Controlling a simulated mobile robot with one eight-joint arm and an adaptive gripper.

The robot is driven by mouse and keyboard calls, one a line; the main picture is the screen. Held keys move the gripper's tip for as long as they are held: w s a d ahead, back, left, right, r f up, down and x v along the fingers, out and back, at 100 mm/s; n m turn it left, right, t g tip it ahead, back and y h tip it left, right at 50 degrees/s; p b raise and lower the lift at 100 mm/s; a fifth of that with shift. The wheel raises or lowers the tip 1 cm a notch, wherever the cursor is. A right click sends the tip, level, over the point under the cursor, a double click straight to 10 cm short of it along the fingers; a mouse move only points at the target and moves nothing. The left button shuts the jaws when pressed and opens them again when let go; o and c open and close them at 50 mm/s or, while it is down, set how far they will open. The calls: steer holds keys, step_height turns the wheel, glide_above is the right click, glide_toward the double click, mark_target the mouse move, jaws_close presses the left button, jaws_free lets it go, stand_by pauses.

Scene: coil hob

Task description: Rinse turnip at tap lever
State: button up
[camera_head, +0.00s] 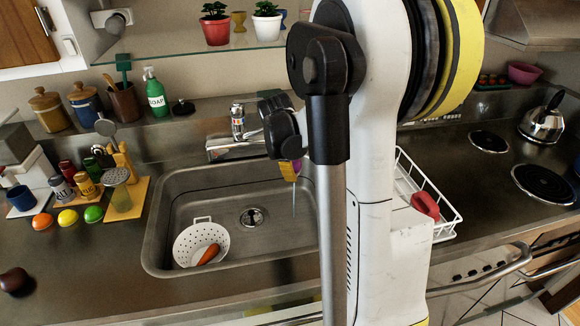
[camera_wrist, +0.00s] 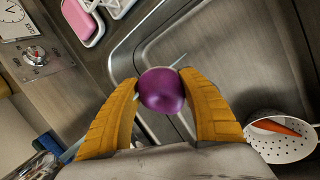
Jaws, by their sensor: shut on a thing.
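The turnip (camera_wrist: 160,92) is round and purple in the wrist view. My gripper (camera_wrist: 159,80) has its two yellow fingers shut on the turnip's sides. In the head view my gripper (camera_head: 290,170) is over the back right of the sink (camera_head: 285,255), partly hidden by my arm. A thin pale line hangs below it; I cannot tell whether it is water or a root. The tap (camera_head: 238,122) stands behind the sink, left of my gripper, with its body upright. Its lever and spout end are partly unclear.
A white colander (camera_head: 187,245) with a carrot (camera_head: 208,254) sits in the sink's front left. A white rack (camera_head: 442,195) stands right of the sink. Spice jars and small boards crowd the left counter. A soap bottle (camera_head: 156,95) stands at the back, and a glass shelf (camera_head: 190,50) hangs above.

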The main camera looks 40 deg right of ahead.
steer(key=shift+s+d, duration=0.1)
steer(key=shift+s, duration=0.2)
steer(key=shift+w, duration=0.1)
steer(key=shift+w+a, duration=0.25)
steer(key=shift+w, duration=0.25)
steer(key=s+a, duration=0.3)
steer(key=a, duration=0.4)
steer(key=shift+s+a, duration=0.15)
stand_by(0.3)
stand_by(1.2)
steer(key=s+a+r+p, duration=0.2)
steer(key=a+r+p, duration=0.2)
steer(key=shift+a, duration=0.3)
